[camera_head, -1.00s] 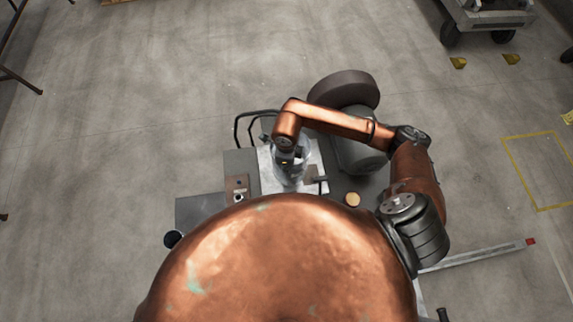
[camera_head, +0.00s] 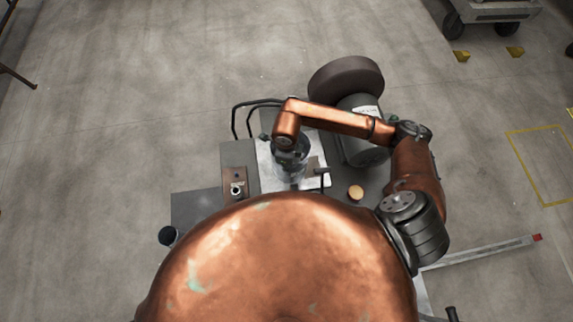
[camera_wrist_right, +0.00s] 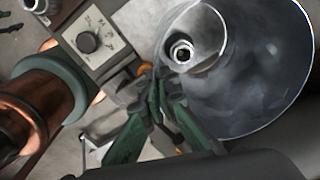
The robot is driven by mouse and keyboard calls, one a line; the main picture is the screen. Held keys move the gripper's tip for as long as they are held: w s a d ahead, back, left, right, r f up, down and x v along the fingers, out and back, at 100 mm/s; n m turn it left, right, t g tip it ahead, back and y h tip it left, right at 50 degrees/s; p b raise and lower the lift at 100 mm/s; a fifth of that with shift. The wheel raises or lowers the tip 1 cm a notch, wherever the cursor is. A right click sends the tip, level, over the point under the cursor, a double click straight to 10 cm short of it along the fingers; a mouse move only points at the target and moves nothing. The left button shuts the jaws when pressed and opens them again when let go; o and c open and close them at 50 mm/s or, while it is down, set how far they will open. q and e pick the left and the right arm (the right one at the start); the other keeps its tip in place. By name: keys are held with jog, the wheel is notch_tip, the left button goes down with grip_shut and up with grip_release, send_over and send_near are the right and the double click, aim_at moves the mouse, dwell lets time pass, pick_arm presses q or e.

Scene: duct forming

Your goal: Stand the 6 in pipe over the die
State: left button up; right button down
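The 6 in pipe is a grey sheet-metal tube; in the right wrist view I look down into the pipe (camera_wrist_right: 262,90), with its near rim large and its far opening small. A small metal ring shows inside the far opening, seemingly part of the die (camera_wrist_right: 182,53); its base is hidden. In the head view the pipe (camera_head: 293,170) stands about upright over the light plate, partly covered by my right gripper (camera_head: 287,154). In the wrist view the right gripper's green fingers (camera_wrist_right: 158,78) are closed together at the pipe's wall. My left gripper is out of view.
A control box with a black dial (camera_wrist_right: 88,42) is close to the fingers. In the head view a brown block with a round fitting (camera_head: 237,187) lies left of the light plate (camera_head: 318,178). A tan disc (camera_head: 355,192) and a grey drum-shaped machine (camera_head: 365,150) are on the right.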

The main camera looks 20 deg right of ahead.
jog(key=shift+f+b, duration=0.25)
jog(key=shift+b, duration=0.15)
dwell(0.5)
jog(key=c, duration=2.6)
grip_release()
jog(key=shift+c, duration=0.2)
jog(key=o, duration=0.6)
jog(key=shift+c, duration=0.2)
notch_tip(320, 180, up, 12)
jog(key=shift+a, duration=0.1)
